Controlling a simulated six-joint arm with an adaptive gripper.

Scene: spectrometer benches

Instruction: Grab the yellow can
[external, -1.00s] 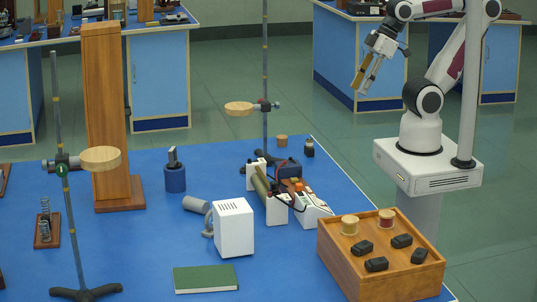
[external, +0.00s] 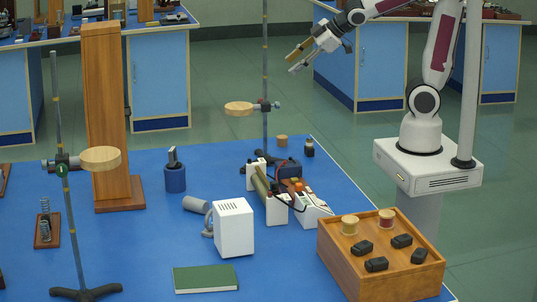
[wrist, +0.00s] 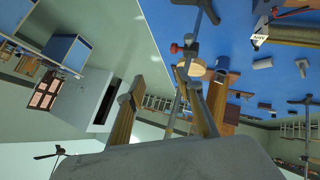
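No object is plainly a yellow can. The closest match is a small yellowish cylinder (external: 349,225) standing upright at the back left of the wooden box top in the external view. A similar cylinder with a red band (external: 387,219) stands to its right. My gripper (external: 295,60) is in the air, up and left of the box and well away from both. Its two fingers are apart with nothing between them. In the wrist view my gripper (wrist: 166,82) also shows spread fingers, and I cannot make out the yellowish cylinder there.
The wooden box (external: 345,265) also holds several black blocks. A tall stand with a wooden disc (external: 239,109) rises below and left of my gripper. A white-ended instrument (external: 277,210), a white box (external: 233,230) and a green book (external: 205,279) occupy the blue table (external: 140,245).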

